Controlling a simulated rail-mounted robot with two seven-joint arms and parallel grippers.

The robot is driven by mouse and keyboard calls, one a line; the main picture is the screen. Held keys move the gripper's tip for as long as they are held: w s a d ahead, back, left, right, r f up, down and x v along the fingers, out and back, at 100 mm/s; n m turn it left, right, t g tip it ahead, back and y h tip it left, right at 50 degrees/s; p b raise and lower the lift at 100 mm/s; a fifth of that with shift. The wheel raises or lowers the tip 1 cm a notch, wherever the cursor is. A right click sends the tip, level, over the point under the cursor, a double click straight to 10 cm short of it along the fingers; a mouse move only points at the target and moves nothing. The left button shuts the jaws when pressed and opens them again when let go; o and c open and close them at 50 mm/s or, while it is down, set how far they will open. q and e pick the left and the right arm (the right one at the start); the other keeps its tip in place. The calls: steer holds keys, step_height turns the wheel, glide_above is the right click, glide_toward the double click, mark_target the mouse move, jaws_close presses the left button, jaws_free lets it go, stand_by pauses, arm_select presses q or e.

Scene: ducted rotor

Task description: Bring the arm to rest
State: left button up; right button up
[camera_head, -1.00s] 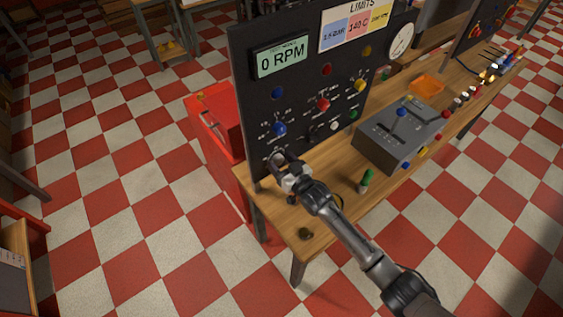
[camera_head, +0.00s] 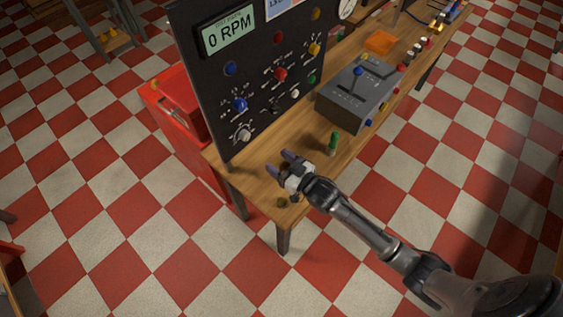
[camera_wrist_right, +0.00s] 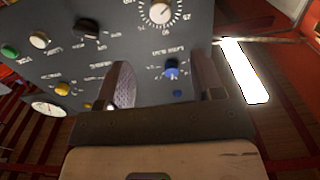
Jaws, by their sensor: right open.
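My right gripper (camera_head: 281,166) is open and empty. It hangs over the near left end of the wooden bench (camera_head: 258,187), in front of the lower part of the black control panel (camera_head: 252,95) and apart from it. In the right wrist view its two fingers (camera_wrist_right: 168,88) stand apart with nothing between them, and the panel's white knob (camera_wrist_right: 160,12) and blue knob (camera_wrist_right: 171,71) show beyond. The panel's display (camera_head: 229,31) reads 0 RPM. My left gripper is not in view.
A green-topped object (camera_head: 334,141) stands on the bench close to the right gripper. A grey lever box (camera_head: 357,97) and an orange tray (camera_head: 381,42) lie farther along. A red cabinet (camera_head: 176,112) stands left of the bench. The checkered floor in front is clear.

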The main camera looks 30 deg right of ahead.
steer(key=shift+s+d, duration=0.1)
steer(key=shift+s, duration=0.3)
stand_by(0.3)
